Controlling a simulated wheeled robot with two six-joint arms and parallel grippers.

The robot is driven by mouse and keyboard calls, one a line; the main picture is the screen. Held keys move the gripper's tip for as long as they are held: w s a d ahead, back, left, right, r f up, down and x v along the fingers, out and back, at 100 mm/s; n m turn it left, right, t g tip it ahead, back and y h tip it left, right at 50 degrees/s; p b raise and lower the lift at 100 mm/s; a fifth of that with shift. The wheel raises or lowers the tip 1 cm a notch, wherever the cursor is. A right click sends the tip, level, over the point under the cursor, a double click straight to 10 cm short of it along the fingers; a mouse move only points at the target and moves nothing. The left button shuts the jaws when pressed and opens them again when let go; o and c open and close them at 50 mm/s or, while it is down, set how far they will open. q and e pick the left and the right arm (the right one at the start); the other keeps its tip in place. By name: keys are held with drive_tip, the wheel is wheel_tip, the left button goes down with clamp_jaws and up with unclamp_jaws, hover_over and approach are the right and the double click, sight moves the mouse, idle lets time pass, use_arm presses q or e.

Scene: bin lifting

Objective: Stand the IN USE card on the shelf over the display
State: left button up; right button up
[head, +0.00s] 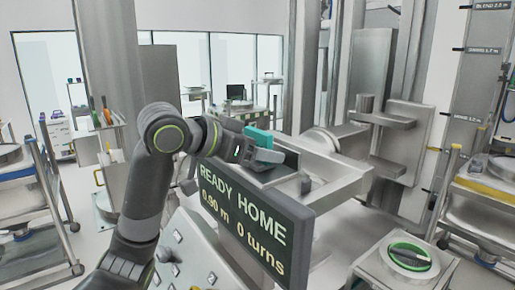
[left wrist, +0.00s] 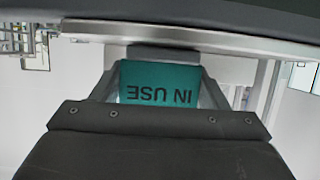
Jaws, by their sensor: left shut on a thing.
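The teal IN USE card (head: 258,136) is held between the fingers of my left gripper (head: 258,152), just above the shelf (head: 268,180) over the display. The left wrist view shows the card (left wrist: 160,80) with its lettering upside down, between the two fingers (left wrist: 160,92) that are shut on it. The display (head: 240,228) is dark and reads READY HOME, 0.90 m, 0 turns. The card's lower edge is hidden behind the gripper in the head view, so I cannot tell whether it touches the shelf. My right gripper is not in view.
A metal machine tray (head: 345,178) stands just behind the shelf. A tilted panel with knobs (head: 190,250) is below the display. A pedestal with a green-rimmed round dish (head: 408,257) stands at the right. Metal carts stand at both sides, with open floor at the left.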

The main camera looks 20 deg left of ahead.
use_arm(q)
drive_tip(key=shift+f, duration=0.1)
drive_tip(key=o, duration=1)
drive_tip(key=shift+c, duration=0.2)
drive_tip(key=shift+o, duration=0.3)
drive_tip(key=shift+s+a+r, duration=0.3)
drive_tip(key=shift+s+a, duration=0.05)
drive_tip(key=b+v, duration=0.3)
drive_tip(key=v, duration=0.8)
drive_tip(key=shift+b, duration=0.4)
drive_tip(key=shift+d+r, duration=0.1)
